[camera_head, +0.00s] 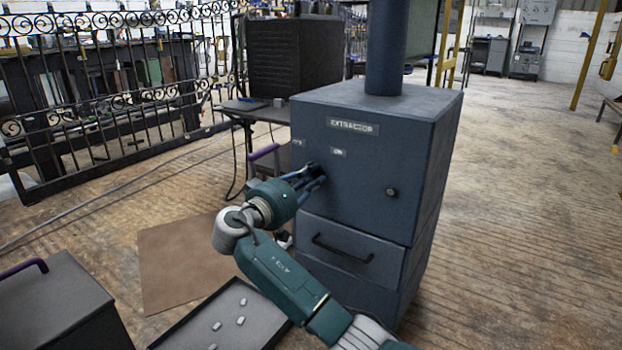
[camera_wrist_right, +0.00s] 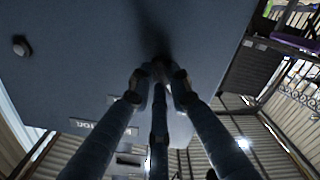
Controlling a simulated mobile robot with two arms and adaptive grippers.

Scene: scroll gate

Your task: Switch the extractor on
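The extractor (camera_head: 430,150) is a dark blue-grey metal cabinet with a duct (camera_head: 387,45) rising from its top. Its front carries an EXTRACTOR label (camera_head: 353,127), a small ON label (camera_head: 338,152) and another small label (camera_head: 298,142) to the left, partly legible. My right gripper (camera_head: 318,172) is at the front panel, just below these labels. In the right wrist view its fingers (camera_wrist_right: 157,75) converge close to the panel (camera_wrist_right: 75,60). The switch is hidden behind the fingers, so I cannot tell whether they hold it. My left gripper is not in view.
A round knob (camera_head: 391,192) sits on the extractor's front right, above a drawer handle (camera_head: 343,249). A tray (camera_head: 262,330) with several small pieces lies below my arm. A dark box with a purple handle (camera_head: 55,300) stands at lower left. Floor to the right is clear.

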